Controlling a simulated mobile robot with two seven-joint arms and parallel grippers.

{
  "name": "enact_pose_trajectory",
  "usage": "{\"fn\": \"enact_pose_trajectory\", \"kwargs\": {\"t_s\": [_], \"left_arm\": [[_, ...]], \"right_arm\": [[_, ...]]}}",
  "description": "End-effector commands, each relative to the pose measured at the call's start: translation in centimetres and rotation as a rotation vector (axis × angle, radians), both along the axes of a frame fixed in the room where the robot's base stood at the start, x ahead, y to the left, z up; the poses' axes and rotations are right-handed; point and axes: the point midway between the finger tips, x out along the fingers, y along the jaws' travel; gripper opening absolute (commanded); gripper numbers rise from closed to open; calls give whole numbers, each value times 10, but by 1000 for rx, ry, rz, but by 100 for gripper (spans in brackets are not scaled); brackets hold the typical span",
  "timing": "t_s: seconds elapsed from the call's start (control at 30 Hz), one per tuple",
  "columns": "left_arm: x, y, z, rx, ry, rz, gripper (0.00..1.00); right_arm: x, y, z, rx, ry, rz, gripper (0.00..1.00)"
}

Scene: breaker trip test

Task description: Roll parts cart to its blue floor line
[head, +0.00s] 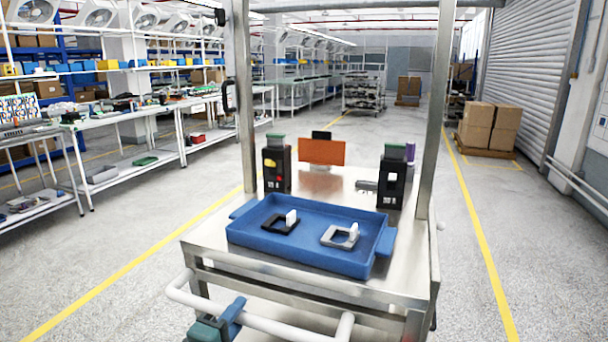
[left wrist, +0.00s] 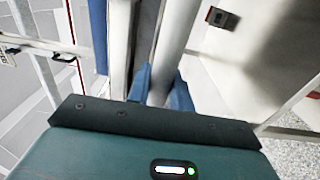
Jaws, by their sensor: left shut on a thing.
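The parts cart (head: 330,285) is a metal-framed cart with a steel top, right in front of me. Its white push handle (head: 275,327) runs along the near side. My left gripper (head: 230,318) is shut on the handle near its left end. In the left wrist view, the blue fingers (left wrist: 160,92) sit on both sides of the white bar (left wrist: 175,40). My right gripper is not in view. I see no blue floor line in these views.
The cart carries a blue tray (head: 300,262) with two bracket-like parts, two dark breaker units (head: 277,167) (head: 391,180) and an orange panel (head: 321,151). Yellow lines (head: 130,268) (head: 480,240) flank the open aisle. Workbenches (head: 130,170) stand left, boxes on a pallet (head: 488,130) right.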

Motion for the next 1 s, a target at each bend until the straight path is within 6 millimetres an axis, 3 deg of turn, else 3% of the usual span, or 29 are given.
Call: {"fn": "enact_pose_trajectory", "kwargs": {"t_s": [0.53,1.0], "left_arm": [[-1,1,0,0,1,0,0],[-23,9,-1,1,4,1,0]], "right_arm": [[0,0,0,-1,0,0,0],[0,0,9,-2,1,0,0]]}}
